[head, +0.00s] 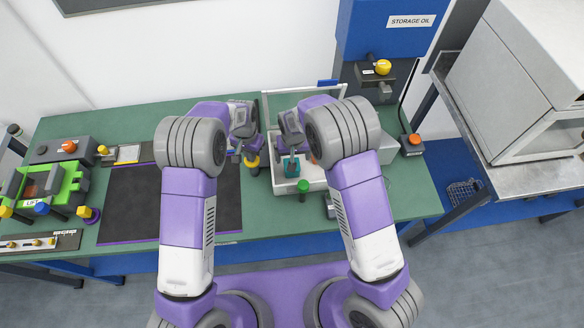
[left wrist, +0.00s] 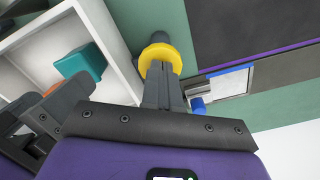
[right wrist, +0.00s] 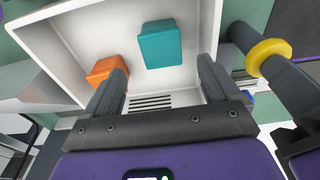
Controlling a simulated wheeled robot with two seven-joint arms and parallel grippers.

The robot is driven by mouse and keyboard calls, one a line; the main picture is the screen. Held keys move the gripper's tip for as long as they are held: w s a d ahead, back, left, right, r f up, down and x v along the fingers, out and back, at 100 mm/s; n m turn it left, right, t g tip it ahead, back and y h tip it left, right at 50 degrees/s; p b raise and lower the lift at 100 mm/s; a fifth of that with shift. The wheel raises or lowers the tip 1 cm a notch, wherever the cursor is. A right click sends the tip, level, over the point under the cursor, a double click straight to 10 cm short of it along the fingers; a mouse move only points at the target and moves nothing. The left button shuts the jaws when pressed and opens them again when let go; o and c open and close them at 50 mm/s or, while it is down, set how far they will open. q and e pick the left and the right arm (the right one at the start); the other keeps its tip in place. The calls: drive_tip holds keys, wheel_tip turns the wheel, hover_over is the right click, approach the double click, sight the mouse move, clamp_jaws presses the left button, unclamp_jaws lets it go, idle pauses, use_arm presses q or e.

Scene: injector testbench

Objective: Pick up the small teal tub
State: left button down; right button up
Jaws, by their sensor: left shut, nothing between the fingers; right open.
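The small teal tub (head: 292,168) sits inside a white open box (head: 318,178) on the green bench. It also shows in the left wrist view (left wrist: 82,62) and the right wrist view (right wrist: 160,44). My right gripper (right wrist: 164,76) is open over the box. Its fingers are spread wider than the tub, which lies ahead of them, with nothing held. My left gripper (left wrist: 162,72) is shut and empty just outside the box. Its tips are close to a dark post with a yellow collar (left wrist: 160,58); I cannot tell whether they touch it.
An orange tub (right wrist: 105,70) lies beside the teal one in the box. The box walls surround both. A green-topped post (head: 303,186) stands at the box's front. A dark mat (head: 125,205) lies left, and a storage oil unit (head: 388,28) stands behind. My two grippers are close together.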

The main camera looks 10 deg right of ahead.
drive_tip(key=f, duration=0.8)
drive_tip(key=shift+w+a+f, duration=0.15)
drive_tip(key=shift+w+f, duration=0.1)
drive_tip(key=shift+w, duration=0.05)
drive_tip(key=c, duration=1.1)
